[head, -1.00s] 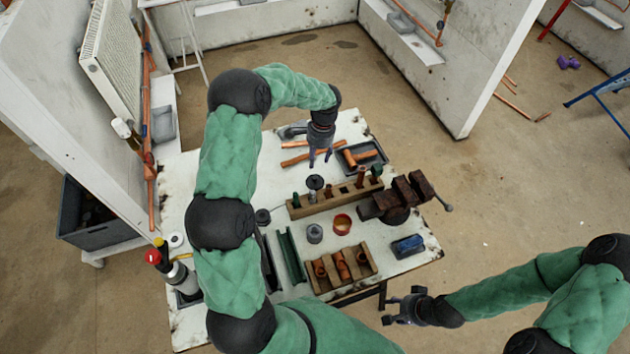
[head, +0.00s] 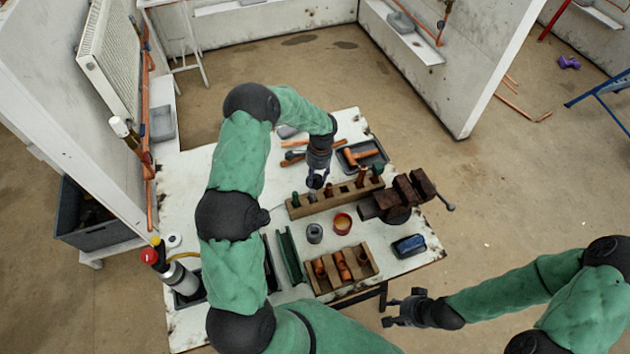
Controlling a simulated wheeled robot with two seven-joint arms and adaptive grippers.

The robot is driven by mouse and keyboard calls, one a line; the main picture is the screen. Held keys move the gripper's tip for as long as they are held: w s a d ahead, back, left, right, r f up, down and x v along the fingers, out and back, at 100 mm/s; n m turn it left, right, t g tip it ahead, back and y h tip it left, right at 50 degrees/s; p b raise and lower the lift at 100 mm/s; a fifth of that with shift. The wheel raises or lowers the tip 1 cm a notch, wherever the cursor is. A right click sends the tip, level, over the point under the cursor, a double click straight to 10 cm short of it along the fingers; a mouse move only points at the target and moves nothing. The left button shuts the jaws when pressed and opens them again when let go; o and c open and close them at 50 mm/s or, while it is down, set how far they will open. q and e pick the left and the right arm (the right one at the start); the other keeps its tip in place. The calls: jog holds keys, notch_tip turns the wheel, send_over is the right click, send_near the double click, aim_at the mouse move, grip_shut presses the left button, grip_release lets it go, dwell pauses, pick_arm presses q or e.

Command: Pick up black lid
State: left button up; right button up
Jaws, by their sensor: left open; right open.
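My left gripper (head: 317,182) is open and points down over the left-middle of the wooden block with holes (head: 338,197). It covers the spot where a black disc, which looks like the black lid, showed earlier; that disc is now hidden. I cannot tell whether the fingers touch it. Another small black round piece (head: 264,216) shows beside my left arm, partly hidden by it. A grey open tin (head: 314,233) stands on the table in front of the block. My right gripper (head: 405,308) is open and empty, off the table's front right edge.
A brown vise (head: 405,198) stands at the table's right side. A dark tray (head: 374,150) and copper pipes lie behind the block.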

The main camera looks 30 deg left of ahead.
pick_arm(q)
jog(key=c, duration=0.9)
jog(key=shift+r, duration=0.1)
